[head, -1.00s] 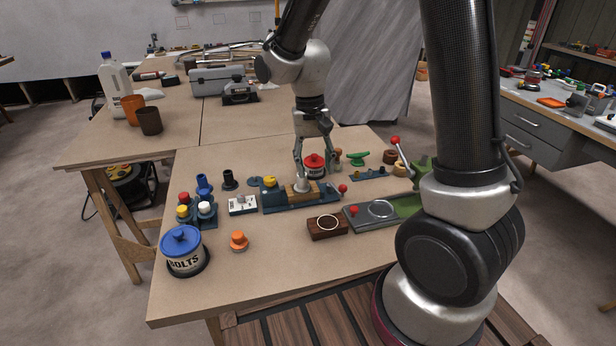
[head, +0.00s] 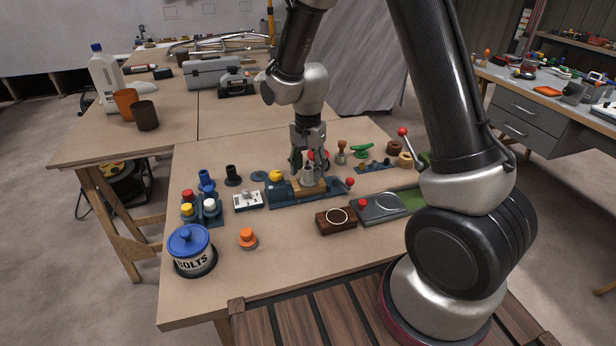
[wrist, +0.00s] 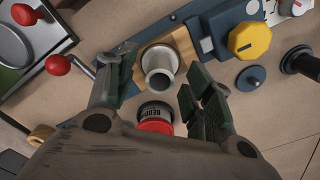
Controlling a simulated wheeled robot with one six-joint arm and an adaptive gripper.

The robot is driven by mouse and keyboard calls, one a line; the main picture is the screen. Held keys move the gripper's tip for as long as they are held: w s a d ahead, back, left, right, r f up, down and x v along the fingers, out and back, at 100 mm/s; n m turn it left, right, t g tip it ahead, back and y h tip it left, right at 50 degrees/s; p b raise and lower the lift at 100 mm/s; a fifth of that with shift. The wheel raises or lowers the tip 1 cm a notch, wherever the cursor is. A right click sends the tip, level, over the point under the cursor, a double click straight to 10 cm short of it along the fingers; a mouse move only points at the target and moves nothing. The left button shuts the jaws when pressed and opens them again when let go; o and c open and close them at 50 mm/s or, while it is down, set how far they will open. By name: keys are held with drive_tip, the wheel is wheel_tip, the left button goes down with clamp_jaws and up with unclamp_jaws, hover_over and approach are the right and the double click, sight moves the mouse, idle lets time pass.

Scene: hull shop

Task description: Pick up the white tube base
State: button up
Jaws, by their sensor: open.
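The white tube base (head: 308,177), a pale hollow tube on a wider round foot, stands upright in the wooden block (head: 322,187) of a blue vise-like fixture (head: 283,197). In the wrist view the tube base (wrist: 158,75) shows its open mouth, with the foot's rim around it. My gripper (head: 308,163) is open above the fixture, close to the top of the tube. In the wrist view my gripper (wrist: 157,68) has its two fingers on either side of the tube, with visible gaps. Their exact height against the tube is unclear.
A red-lidded tin (wrist: 155,122) is close beside the tube, partly hidden by my gripper. The fixture has a yellow knob (wrist: 249,40) and a red-ended handle (head: 350,182). A wooden-handled stamp (head: 341,152) stands behind.

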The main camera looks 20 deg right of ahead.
drive_tip(key=shift+f, duration=0.6)
clamp_jaws()
